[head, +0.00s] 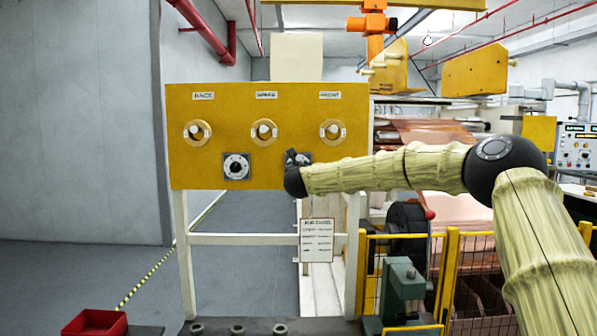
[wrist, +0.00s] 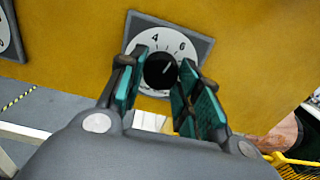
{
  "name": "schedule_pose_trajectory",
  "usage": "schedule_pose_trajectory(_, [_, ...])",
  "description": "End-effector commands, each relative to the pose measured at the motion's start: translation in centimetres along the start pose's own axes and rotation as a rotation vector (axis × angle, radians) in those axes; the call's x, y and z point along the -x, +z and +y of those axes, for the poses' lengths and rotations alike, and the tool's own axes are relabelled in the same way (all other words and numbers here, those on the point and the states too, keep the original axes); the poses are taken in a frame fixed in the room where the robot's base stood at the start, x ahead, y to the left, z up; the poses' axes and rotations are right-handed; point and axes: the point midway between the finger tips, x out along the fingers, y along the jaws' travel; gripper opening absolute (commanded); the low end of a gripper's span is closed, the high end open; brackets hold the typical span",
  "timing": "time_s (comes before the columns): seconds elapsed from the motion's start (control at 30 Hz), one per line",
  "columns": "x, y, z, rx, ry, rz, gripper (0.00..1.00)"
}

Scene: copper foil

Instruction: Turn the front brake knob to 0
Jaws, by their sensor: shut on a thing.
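The front brake knob (wrist: 160,70) is a round black knob on a white dial with a grey square backing plate. In the wrist view the numbers 4 and 6 show at the top of the dial, and the knob's light mark points up and slightly right, between them. The lower dial is hidden by my gripper. My gripper (wrist: 158,82) has one teal-padded finger on each side of the knob and is shut on it. In the head view my gripper (head: 297,160) covers most of this right-hand lower dial (head: 304,157).
A white sign (head: 316,240) hangs below. Yellow fencing (head: 449,270) and copper foil machinery stand to the right.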

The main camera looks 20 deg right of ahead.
Motion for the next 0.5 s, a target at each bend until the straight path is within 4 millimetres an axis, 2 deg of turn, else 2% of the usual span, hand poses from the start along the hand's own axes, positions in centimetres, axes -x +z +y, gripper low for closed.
schedule_pose_trajectory(0.27, [0.01,-0.26,-0.07,0.123,-0.001,-0.001,0.10])
schedule_pose_trajectory(0.5, [0.06,-0.22,0.02,0.330,0.001,-0.001,0.10])
